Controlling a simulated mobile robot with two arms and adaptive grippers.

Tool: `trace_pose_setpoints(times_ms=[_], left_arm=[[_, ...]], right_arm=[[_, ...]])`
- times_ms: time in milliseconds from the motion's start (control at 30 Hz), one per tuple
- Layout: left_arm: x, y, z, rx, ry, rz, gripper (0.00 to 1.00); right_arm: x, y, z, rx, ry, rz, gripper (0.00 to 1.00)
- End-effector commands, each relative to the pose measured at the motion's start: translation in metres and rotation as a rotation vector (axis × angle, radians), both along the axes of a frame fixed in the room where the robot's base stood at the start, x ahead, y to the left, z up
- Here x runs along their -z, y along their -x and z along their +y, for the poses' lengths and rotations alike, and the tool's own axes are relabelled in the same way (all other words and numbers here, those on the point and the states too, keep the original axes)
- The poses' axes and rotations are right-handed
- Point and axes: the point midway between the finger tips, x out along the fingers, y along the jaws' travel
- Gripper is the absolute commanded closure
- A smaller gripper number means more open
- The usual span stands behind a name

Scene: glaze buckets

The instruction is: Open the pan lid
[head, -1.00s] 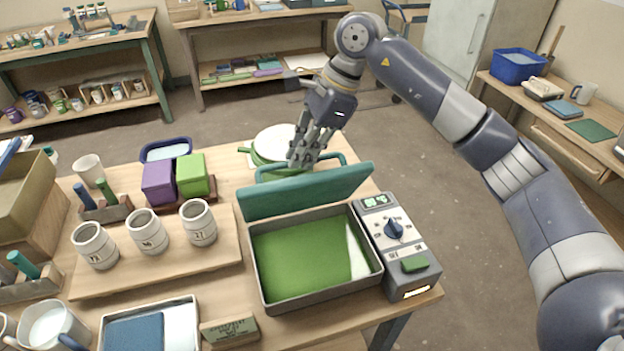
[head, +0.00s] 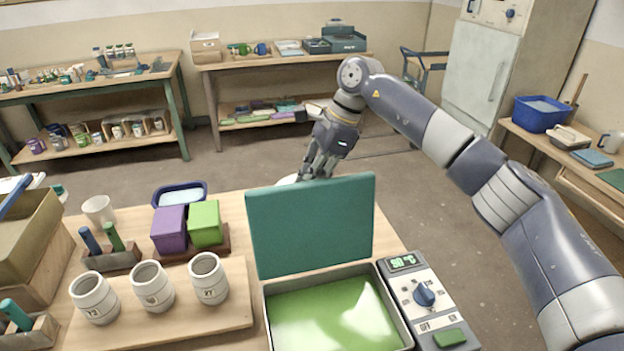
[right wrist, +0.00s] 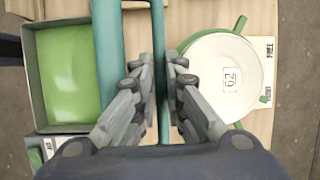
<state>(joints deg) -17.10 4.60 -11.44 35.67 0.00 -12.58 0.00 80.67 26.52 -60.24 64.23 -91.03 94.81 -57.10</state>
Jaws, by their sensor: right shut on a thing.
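The pan (head: 398,314) is a grey rectangular tray with bright green inside, at the bottom centre of the head view. Its teal lid (head: 312,226) stands nearly upright at the pan's back edge, so the inside shows. My right gripper (head: 318,172) is behind the lid, its fingertips partly hidden by it. In the right wrist view the gripper (right wrist: 159,88) is shut on the lid's teal handle bar (right wrist: 159,45). The lid (right wrist: 106,60) shows there edge-on beside the pan (right wrist: 68,75). My left gripper is not in view.
A control box with a blue knob (head: 424,294) stands right of the pan. White numbered cups (head: 153,287), a purple box (head: 169,230) and a green box (head: 205,223) stand to the left. A green-rimmed white bucket (right wrist: 222,75) is close behind the lid.

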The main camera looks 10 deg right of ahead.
Motion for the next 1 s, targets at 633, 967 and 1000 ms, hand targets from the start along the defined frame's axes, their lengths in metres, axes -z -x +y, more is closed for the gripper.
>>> trace_pose_setpoints(times_ms=[633,967,1000], left_arm=[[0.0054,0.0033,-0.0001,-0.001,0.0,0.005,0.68],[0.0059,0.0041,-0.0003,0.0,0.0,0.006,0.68],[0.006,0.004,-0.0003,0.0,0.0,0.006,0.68]], right_arm=[[0.0186,-0.0089,-0.002,0.014,0.008,-0.017,0.8],[0.0187,-0.0085,-0.0014,0.014,0.009,-0.015,0.69],[0.0188,-0.0085,-0.0012,0.014,0.009,-0.015,0.69]])
